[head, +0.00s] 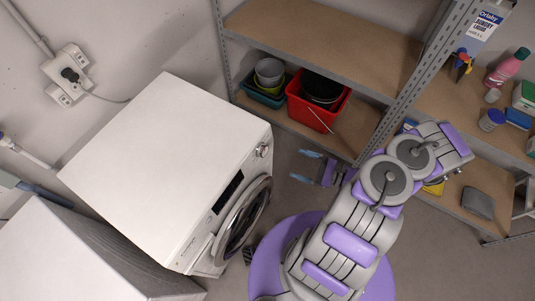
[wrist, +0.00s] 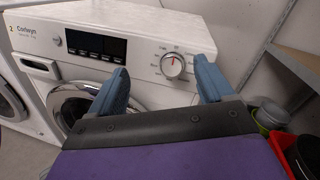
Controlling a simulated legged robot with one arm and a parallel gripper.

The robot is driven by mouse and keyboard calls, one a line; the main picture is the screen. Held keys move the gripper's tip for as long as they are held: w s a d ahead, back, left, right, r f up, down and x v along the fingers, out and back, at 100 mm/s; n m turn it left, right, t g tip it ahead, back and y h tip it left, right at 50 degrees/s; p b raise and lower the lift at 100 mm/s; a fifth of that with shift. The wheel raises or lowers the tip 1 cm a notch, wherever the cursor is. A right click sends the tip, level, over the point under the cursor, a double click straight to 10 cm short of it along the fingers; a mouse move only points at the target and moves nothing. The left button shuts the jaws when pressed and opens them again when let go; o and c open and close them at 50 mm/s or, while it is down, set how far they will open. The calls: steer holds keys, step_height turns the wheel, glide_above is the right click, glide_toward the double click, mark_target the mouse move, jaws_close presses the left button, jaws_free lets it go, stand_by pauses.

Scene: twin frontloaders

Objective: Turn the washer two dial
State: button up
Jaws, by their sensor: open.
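Washer two (head: 160,165) is a white front-loader, marked with a "2" in the wrist view (wrist: 40,32). Its dial (head: 263,150) sits at the right end of the front panel. In the wrist view the dial (wrist: 173,65) is a silver-rimmed knob with a red pointer mark, ringed by small printed labels. My gripper (head: 308,167) is open and empty, out in front of the panel and apart from the dial. In the wrist view its two blue fingers (wrist: 160,70) appear on either side of the dial, which shows nearer the right finger.
Another white machine (head: 50,250) stands at the lower left, beside washer two. A shelf unit (head: 310,45) stands on the right, with a red bin (head: 308,113) and a teal basket (head: 256,92) on its lower board. Floor shows between washer and shelf.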

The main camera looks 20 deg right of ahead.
steer(key=s+d+f+m+t+h, duration=0.2)
steer(key=s+d+f+m+h, duration=0.15)
steer(key=f, duration=0.25)
steer(key=b, duration=0.5)
glide_toward(265, 152)
steer(key=shift+m+t+y, duration=0.25)
steer(key=shift+t, duration=0.15)
steer(key=x, duration=0.5)
steer(key=f+x, duration=0.1)
steer(key=x, duration=0.2)
steer(key=shift+w+a, duration=0.15)
steer(key=shift+w, duration=0.05)
steer(key=shift+c, duration=0.4)
steer(key=c, duration=1)
steer(key=shift+o, duration=0.2)
steer(key=shift+m+p, duration=0.3)
